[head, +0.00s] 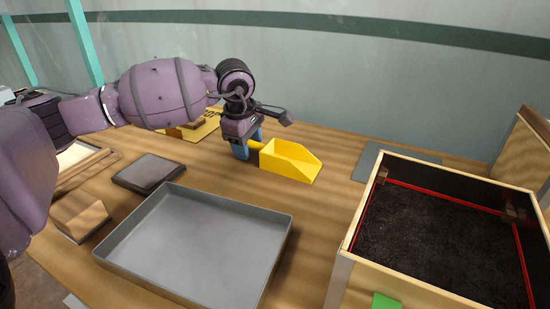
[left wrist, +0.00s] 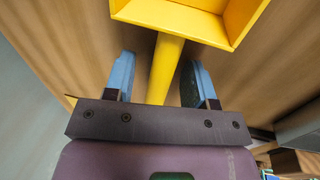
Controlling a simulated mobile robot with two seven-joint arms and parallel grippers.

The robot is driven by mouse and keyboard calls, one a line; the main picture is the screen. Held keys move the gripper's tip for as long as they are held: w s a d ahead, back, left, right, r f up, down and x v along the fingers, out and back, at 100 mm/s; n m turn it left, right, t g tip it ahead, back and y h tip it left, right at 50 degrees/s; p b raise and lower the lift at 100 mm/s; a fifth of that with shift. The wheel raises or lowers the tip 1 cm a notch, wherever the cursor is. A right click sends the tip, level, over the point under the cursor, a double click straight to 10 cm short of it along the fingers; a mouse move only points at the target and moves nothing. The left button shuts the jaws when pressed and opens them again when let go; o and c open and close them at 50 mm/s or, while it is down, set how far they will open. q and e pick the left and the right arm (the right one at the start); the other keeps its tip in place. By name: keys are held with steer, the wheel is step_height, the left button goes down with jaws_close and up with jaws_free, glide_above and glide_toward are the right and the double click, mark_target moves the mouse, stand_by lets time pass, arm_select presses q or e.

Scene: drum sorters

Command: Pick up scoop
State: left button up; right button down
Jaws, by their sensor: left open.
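The yellow scoop (head: 290,160) lies on the wooden table, its open pan pointing to the right in the head view. In the left wrist view its pan (left wrist: 190,22) shows at the top and its handle (left wrist: 164,68) runs down between the fingers. My left gripper (head: 247,148) is at the scoop's handle end, pointing down. In the left wrist view my left gripper (left wrist: 158,78) is open, with one blue finger on each side of the handle and gaps visible on both sides. My right gripper is not in view.
A grey tray (head: 120,262) stands at the front middle. A wooden box (head: 348,240) with dark soil is at the right. A dark flat block (head: 148,172), a wooden block (head: 80,217) and a yellow item (head: 203,128) lie nearby. A grey plate (head: 395,155) lies behind the box.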

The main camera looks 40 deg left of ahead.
arm_select(q)
steer(key=shift+r, duration=0.1)
jaws_close()
